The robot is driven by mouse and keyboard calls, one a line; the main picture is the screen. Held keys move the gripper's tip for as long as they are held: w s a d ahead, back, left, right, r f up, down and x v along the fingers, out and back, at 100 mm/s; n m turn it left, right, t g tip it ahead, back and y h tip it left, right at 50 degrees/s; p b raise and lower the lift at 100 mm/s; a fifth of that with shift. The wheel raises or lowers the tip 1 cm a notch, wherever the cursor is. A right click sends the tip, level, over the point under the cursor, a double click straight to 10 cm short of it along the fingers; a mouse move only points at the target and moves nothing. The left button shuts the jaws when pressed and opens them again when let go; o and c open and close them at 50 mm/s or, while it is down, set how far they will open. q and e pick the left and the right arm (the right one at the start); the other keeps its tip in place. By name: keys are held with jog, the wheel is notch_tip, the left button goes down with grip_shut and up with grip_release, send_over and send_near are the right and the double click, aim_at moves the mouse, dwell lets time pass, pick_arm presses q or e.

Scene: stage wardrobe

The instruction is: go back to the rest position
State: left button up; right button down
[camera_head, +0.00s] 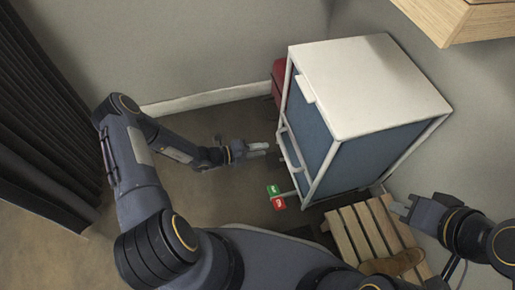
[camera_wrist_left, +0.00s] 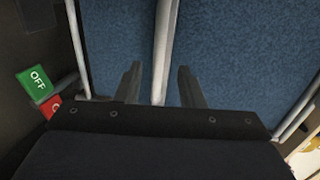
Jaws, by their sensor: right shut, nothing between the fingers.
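My left gripper (camera_head: 268,150) reaches in from the left, in front of the blue-sided cabinet with a white top (camera_head: 372,85). In the left wrist view its two dark fingers (camera_wrist_left: 161,85) are apart, and a white bar (camera_wrist_left: 165,45) of the cabinet's front shows between them. The fingers do not close on the bar; whether it lies beyond or between the tips I cannot tell. My right gripper (camera_head: 400,208) is at the right, above the end of a slatted wooden bench, with its fingers together and nothing in them.
A slatted bench (camera_head: 365,232) with a brown item (camera_head: 393,263) stands below. A wooden shelf (camera_head: 450,20) overhangs upper right. Dark curtains (camera_head: 40,120) hang left; floor between is clear.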

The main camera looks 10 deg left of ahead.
pick_arm(q)
jog(key=s+a+r+m+g+y, duration=0.1)
jog(key=s+r+m+g, duration=0.2)
jog(key=r+m, duration=0.85)
jog(key=s+a+r+m+g+y, duration=0.1)
jog(key=s+r+m+g, duration=0.25)
jog(key=r+m, duration=0.75)
jog(key=s+a+r+m+t+y, duration=0.2)
jog(key=s+r+m+y, duration=0.3)
jog(key=s+m, duration=0.4)
jog(key=s+a+r+m+t+y, duration=0.25)
jog(key=s+r+m, duration=0.35)
jog(key=s+m, duration=0.3)
notch_tip(320, 180, up, 34)
jog(key=g+p, duration=0.1)
jog(key=p, duration=3.2)
jog(key=shift+s+a+p, duration=0.3)
jog(key=shift+s+p, duration=0.05)
jog(key=shift+f, duration=0.1)
